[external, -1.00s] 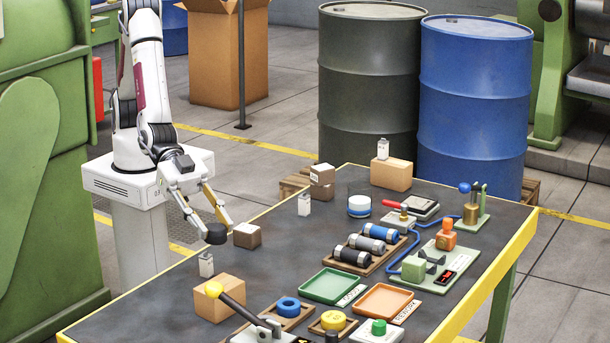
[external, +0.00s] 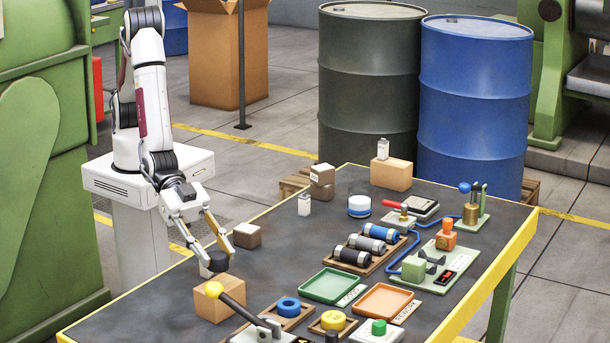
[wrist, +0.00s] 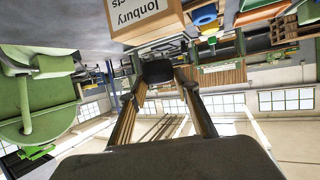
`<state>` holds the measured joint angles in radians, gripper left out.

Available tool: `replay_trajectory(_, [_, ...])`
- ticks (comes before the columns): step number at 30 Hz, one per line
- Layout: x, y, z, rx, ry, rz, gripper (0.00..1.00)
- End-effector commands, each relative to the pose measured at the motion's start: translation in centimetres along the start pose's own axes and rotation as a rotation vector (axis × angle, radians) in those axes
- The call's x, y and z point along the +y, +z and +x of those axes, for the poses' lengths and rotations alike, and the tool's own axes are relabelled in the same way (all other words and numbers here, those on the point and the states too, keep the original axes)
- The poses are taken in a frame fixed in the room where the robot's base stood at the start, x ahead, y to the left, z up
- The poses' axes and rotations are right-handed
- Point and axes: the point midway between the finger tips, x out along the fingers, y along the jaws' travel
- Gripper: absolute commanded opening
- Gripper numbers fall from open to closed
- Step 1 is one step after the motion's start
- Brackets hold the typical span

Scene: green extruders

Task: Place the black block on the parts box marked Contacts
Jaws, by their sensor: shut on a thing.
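The black block (external: 218,263) is held between the fingertips of my gripper (external: 215,256), which is shut on it. In the wrist view this box (wrist: 120,30) has a white label, cut off, reading "lonbury" and "cts".
A small brown box (external: 247,236) is to the right. A yellow-knobbed lever (external: 229,299) reaches in front of the parts box. Trays and fixtures fill the table's right side.

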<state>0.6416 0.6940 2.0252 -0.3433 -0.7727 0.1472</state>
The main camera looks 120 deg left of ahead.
Motion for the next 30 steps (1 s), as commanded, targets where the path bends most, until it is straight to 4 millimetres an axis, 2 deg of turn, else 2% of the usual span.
replay_trajectory(11, [0.0,0.2,0.1,0.001,0.000,0.001,0.10])
replay_trajectory(21, [0.0,2.9,1.2,0.000,0.000,0.001,0.10])
replay_trajectory(30, [0.0,3.4,1.4,0.002,0.000,0.000,0.10])
